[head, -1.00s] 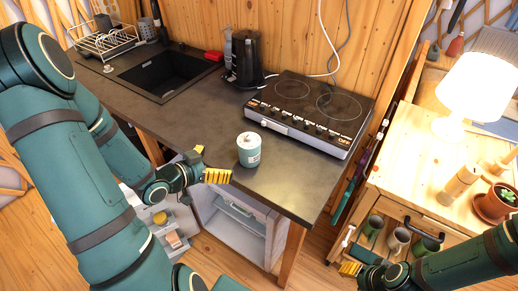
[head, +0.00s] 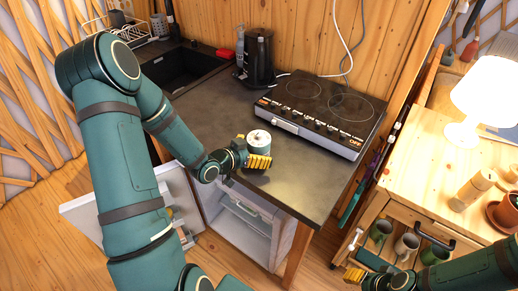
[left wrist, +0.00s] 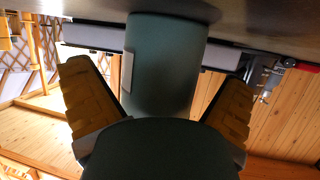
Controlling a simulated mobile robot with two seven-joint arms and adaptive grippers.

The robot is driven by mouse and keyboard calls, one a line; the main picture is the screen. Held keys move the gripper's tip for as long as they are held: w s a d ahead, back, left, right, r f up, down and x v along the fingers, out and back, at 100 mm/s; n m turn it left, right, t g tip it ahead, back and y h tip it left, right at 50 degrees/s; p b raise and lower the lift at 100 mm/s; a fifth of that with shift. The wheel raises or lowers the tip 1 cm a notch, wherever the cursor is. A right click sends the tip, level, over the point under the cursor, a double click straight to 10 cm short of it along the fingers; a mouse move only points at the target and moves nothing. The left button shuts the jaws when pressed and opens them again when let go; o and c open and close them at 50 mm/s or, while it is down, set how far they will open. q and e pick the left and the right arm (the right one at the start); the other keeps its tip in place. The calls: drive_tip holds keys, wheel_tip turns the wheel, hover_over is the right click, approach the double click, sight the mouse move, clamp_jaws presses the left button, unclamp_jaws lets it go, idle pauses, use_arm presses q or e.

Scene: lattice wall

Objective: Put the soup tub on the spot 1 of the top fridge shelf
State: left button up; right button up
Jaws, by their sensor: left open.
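The soup tub (head: 259,138), a teal cylinder with a white lid, stands upright near the front edge of the dark counter. My left gripper (head: 256,161) is at the tub, its yellow fingers low beside it and hiding its lower front. In the left wrist view the tub (left wrist: 163,62) sits between the two open fingers, with visible gaps on both sides. The small fridge (head: 238,232) under the counter stands open, and its inside is partly visible; the top shelf and spot 1 cannot be made out. My right gripper (head: 353,274) is low at the right, its opening unclear.
The cooktop (head: 318,115) lies just behind and right of the tub, with a black kettle (head: 259,58) behind. The open fridge door (head: 85,213) juts out at the left, behind my left arm. A wooden cart (head: 420,180) with mugs stands at the right.

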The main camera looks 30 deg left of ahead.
use_arm(q)
drive_tip(key=shift+w+d+f, duration=0.2)
drive_tip(key=shift+w, duration=0.4)
drive_tip(key=c, duration=1.3)
drive_tip(key=shift+o, duration=0.2)
drive_tip(key=shift+r, duration=0.1)
